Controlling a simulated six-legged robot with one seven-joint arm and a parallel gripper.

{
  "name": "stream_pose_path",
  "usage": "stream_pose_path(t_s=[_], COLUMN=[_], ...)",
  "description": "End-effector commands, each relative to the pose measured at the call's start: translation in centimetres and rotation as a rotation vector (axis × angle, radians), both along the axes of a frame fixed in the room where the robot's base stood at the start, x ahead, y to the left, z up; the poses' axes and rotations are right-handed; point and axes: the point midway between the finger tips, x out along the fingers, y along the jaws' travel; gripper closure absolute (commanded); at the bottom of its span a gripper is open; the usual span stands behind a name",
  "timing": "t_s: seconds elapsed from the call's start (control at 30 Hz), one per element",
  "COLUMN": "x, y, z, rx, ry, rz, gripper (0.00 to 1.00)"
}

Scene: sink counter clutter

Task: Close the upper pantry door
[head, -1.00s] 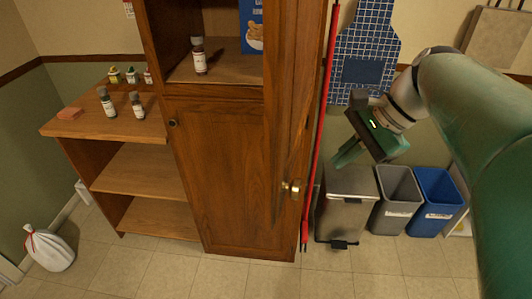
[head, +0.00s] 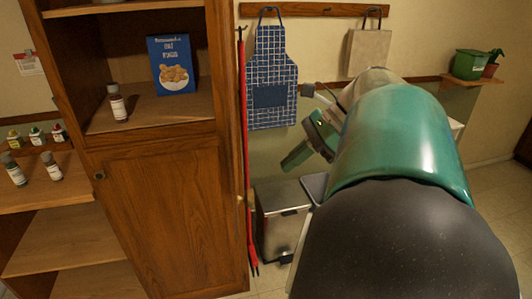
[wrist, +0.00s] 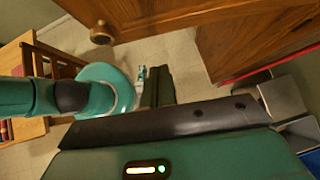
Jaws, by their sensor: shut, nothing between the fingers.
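The upper pantry compartment (head: 203,108) stands open in the head view, with a blue box and a bottle on its shelf. The upper pantry door (wrist: 190,22) crosses the top of the wrist view, swung out from the cabinet, with its round brass knob (wrist: 101,34) near the left end. I cannot make the door out in the head view. My gripper (head: 290,164) is shut and empty, right of the cabinet and in front of the wall below the apron. In the wrist view its fingers (wrist: 156,82) point toward the floor, apart from the door and knob.
The lower pantry door (head: 160,215) is shut. A red pole (head: 244,150) stands along the cabinet's right side. A metal bin (head: 280,220) is on the floor below my gripper. Shelves with small bottles (head: 50,165) stand at left.

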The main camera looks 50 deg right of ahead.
Motion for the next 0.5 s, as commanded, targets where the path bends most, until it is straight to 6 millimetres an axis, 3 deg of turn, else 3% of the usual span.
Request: stream_pose_path(t_s=[0.33, 0.5], x=[3.3, 5.1], y=[3.8, 5.9], z=[-4.9, -4.7], rx=[0.001, -0.003], ry=[0.001, -0.001], rz=[0.004, 0.006], gripper=[1.00, 1.00])
